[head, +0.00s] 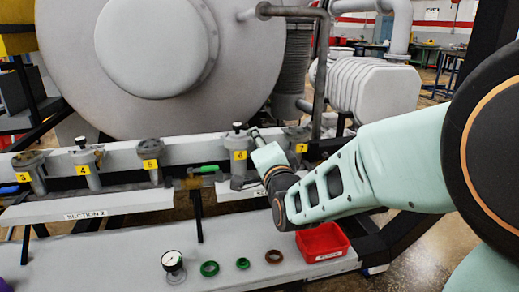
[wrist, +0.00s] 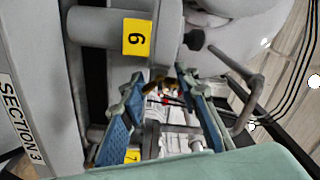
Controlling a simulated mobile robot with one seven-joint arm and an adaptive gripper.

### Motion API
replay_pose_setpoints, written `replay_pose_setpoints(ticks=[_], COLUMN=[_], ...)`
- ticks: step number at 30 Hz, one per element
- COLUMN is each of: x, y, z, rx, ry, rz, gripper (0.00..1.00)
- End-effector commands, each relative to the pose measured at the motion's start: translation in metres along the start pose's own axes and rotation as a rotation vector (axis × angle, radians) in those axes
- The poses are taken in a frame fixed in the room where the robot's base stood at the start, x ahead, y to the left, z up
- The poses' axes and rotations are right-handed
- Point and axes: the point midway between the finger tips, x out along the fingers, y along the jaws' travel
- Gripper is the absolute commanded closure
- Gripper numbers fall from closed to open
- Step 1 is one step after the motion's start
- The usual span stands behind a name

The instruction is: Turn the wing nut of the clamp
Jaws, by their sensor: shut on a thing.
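My gripper (wrist: 162,84) shows in the wrist view with its two blue-padded fingers on either side of a small brass-coloured wing nut (wrist: 160,86), and it is shut on it. The clamp under the nut is mostly hidden by the fingers and by clutter behind. In the head view my gripper (head: 257,136) reaches in just right of the port with the yellow 6 label (head: 240,155). The nut is too small and covered to make out there.
A black knob (wrist: 193,40) and a bent grey pipe handle (wrist: 240,90) stand close to my fingers. More numbered ports line the rail to the left. The lower shelf holds a gauge (head: 172,261), several rings and a red bin (head: 322,241).

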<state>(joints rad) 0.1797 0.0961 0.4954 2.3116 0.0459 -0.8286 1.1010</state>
Motion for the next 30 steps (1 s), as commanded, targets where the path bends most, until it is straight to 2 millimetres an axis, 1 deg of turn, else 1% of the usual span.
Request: replay_pose_setpoints(ticks=[8,9,13,14,26,30], x=[-0.0001,-0.0001,-0.0001,-0.0001,-0.0001,0.0000], y=[-0.0003,-0.0003,-0.0002,-0.0002,-0.0002,-0.0013], z=[0.0000,0.0000,0.0000,0.0000,-0.0001,-0.0011], rx=[-0.005,-0.005,-0.004,-0.004,-0.002,0.031], ry=[-0.001,-0.001,-0.001,-0.001,-0.001,-0.001], rz=[0.001,0.001,0.001,0.001,0.001,0.003], gripper=[0.95,0.68,0.53,0.52,0.52,0.52])
